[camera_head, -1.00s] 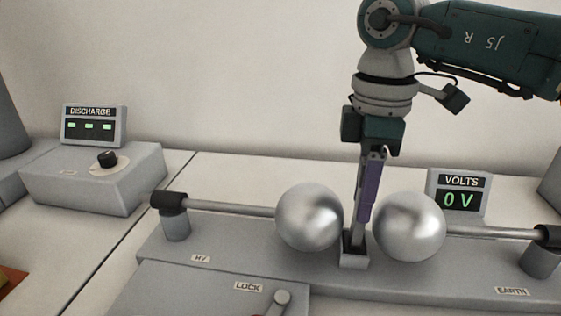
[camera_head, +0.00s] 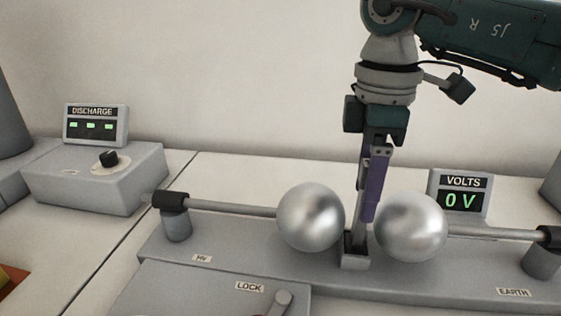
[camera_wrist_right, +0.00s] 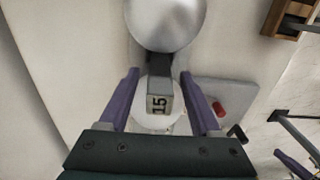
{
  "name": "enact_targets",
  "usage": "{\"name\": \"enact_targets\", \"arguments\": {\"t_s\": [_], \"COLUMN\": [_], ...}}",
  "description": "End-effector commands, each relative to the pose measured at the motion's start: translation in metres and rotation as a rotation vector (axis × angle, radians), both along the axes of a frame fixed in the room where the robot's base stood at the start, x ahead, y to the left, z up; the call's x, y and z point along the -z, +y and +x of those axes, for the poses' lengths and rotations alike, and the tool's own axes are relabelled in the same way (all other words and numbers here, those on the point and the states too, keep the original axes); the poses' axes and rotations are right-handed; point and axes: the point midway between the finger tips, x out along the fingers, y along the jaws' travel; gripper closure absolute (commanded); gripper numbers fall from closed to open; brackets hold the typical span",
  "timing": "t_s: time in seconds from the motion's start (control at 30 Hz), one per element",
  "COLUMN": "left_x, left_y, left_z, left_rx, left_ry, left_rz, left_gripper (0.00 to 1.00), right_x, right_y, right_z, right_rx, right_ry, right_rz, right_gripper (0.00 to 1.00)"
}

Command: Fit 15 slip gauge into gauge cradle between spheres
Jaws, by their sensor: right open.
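The grey slip gauge (camera_head: 357,205) stands upright in the small gauge cradle (camera_head: 355,263) between the two silver spheres, the left one (camera_head: 311,217) and the right one (camera_head: 410,227). Its end, marked 15, shows in the right wrist view (camera_wrist_right: 159,103). My right gripper (camera_head: 368,216) points down over it, open. In the wrist view its purple fingers (camera_wrist_right: 160,74) are on either side of the gauge, with gaps visible. How deep the gauge sits in the cradle is hidden. A purple part at the wrist view's lower right looks like my left gripper (camera_wrist_right: 293,163); its jaws are unclear.
The VOLTS display (camera_head: 460,196) reads 0 V at the right. A LOCK panel (camera_head: 215,292) with a lever is in front. The DISCHARGE box (camera_head: 95,178) is at the left. Horizontal rods carry the spheres and flank the narrow gap.

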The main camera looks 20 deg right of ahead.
Motion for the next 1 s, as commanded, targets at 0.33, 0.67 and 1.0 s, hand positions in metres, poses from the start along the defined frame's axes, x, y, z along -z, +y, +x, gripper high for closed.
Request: {"name": "enact_targets", "arguments": {"t_s": [0.33, 0.67, 1.0], "left_x": [0.008, 0.006, 0.006], "left_y": [0.002, 0.003, 0.003], "left_z": [0.000, 0.000, 0.000], "left_rx": [0.004, 0.007, 0.006], "left_ry": [0.000, -0.001, -0.001], "left_rz": [0.005, 0.011, 0.010], "left_gripper": [1.00, 1.00, 1.00], "right_x": [-0.076, -0.109, -0.109], "right_y": [0.000, 0.000, 0.000], "right_z": [0.001, 0.000, 0.000], "right_rx": [0.000, 0.001, 0.001], "right_ry": [-0.007, -0.001, 0.000], "right_rz": [-0.001, -0.002, -0.001], "right_gripper": [0.35, 0.35, 0.35]}}
